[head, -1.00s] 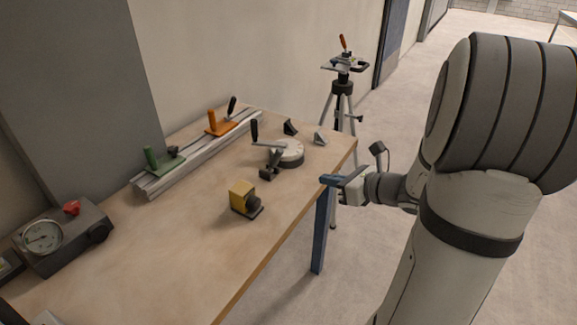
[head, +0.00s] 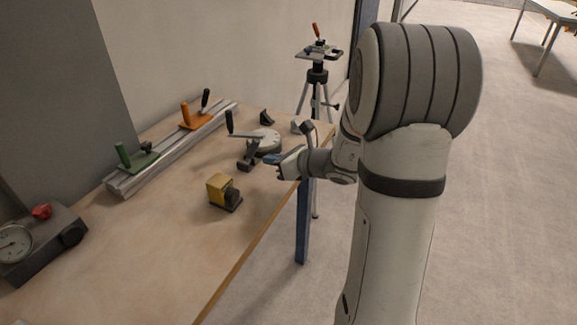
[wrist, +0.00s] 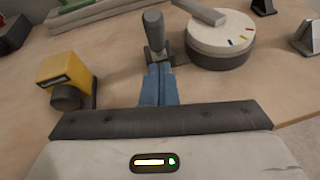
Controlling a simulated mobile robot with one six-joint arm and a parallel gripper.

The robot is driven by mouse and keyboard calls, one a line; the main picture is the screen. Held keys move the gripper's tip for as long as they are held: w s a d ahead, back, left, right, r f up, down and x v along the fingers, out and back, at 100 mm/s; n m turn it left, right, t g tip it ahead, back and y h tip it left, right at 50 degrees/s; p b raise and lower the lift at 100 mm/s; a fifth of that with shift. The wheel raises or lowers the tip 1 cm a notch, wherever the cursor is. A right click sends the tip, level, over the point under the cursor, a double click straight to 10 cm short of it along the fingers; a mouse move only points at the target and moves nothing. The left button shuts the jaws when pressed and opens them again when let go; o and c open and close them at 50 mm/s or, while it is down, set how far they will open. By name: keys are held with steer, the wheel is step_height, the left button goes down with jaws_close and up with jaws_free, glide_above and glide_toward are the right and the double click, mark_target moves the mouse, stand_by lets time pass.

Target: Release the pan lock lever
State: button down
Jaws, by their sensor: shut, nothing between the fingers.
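A round white dial base (head: 266,141) with coloured marks sits on the table; it also shows in the wrist view (wrist: 221,37). A flat grey arm with an upright black handle (head: 229,121) reaches out from its top. A short dark lever (wrist: 154,32) stands on a small block beside the base, and the block (head: 246,164) shows in the head view. No label tells which one is the pan lock lever. My gripper (wrist: 158,72) has its blue fingers together and empty, pointing at the short lever's foot. Whether they touch it is unclear.
A yellow block with a dark knob (head: 220,190) stands left of my gripper. A rail with green and orange handled carriages (head: 170,155) lies along the wall. A tripod (head: 318,75) stands behind the table.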

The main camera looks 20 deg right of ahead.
steer(key=shift+w+a+r, duration=0.6)
steer(key=shift+w+a, duration=0.05)
steer(key=shift+w, duration=0.2)
